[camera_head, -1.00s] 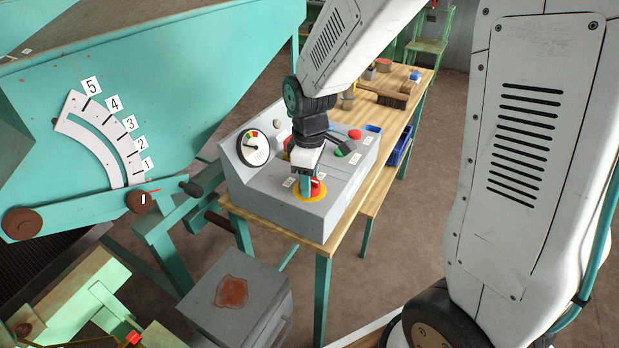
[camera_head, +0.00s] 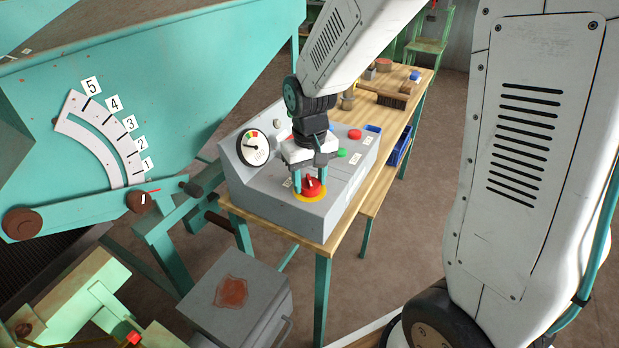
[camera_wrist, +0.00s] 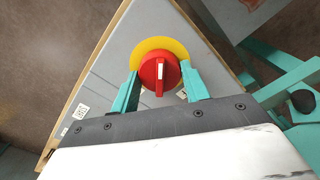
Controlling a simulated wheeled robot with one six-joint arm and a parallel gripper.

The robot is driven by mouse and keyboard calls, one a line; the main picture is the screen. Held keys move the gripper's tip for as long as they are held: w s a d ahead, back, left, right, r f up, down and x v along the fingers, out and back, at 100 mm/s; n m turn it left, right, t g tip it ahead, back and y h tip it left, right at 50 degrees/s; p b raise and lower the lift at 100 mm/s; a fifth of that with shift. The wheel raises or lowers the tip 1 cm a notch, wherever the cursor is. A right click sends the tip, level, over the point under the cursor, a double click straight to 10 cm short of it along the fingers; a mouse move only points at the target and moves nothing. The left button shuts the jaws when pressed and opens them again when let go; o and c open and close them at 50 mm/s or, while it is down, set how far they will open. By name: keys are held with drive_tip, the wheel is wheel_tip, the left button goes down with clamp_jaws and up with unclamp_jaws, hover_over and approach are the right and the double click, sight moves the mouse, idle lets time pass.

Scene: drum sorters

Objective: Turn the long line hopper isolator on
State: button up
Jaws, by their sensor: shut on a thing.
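The isolator is a red rotary knob (camera_head: 313,187) on a yellow disc (camera_head: 309,197), on the sloped top of a grey control box (camera_head: 270,195). In the wrist view the red knob (camera_wrist: 160,74) shows its raised grip, with a white mark lying nearly along the picture's vertical. My gripper (camera_head: 310,182) points down over the box. Its two teal fingers stand on either side of the red knob and are shut on it. The wrist view shows the fingers (camera_wrist: 160,88) at the knob's left and right edges. Small labels beside the knob are too small to read.
The box also carries a dial gauge (camera_head: 253,147), a red button (camera_head: 355,134) and a green button (camera_head: 341,153). A teal machine (camera_head: 170,90) stands close at left.

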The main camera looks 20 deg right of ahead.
sight(310, 180)
drive_tip(key=m, duration=0.6)
drive_tip(key=shift+m, duration=0.4)
idle(0.4)
drive_tip(key=o, duration=1)
drive_tip(key=shift+r, duration=0.1)
wheel_tip(310, 180, up, 8)
drive_tip(key=shift+f, duration=0.15)
